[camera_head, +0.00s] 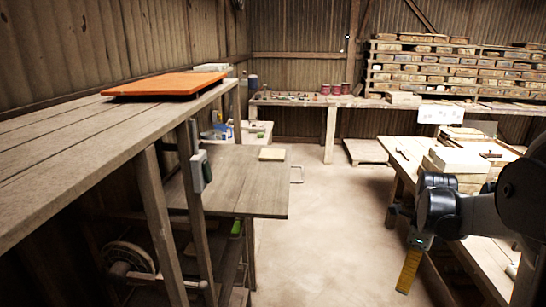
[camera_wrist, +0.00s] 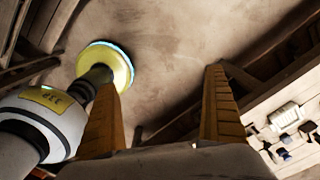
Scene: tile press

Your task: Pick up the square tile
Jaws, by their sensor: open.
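A small pale square tile (camera_head: 272,154) lies flat and alone on the lower wooden table at left centre, near its far edge. More pale tiles (camera_head: 455,160) are stacked on the bench at right; their exact shape is hard to tell. My gripper (camera_head: 408,270) hangs at the lower right, pointing down beside the right bench and far from the lone tile. In the wrist view its two ridged yellow fingers (camera_wrist: 165,82) stand wide apart with nothing between them. No tile is clear in that view.
A raised plank bench (camera_head: 60,150) with an orange board (camera_head: 165,84) fills the left. The right bench (camera_head: 405,150) carries tiles and tools. A back bench (camera_head: 300,100) holds cans, beside piled slabs (camera_head: 440,65). The concrete floor (camera_head: 320,230) between them is clear.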

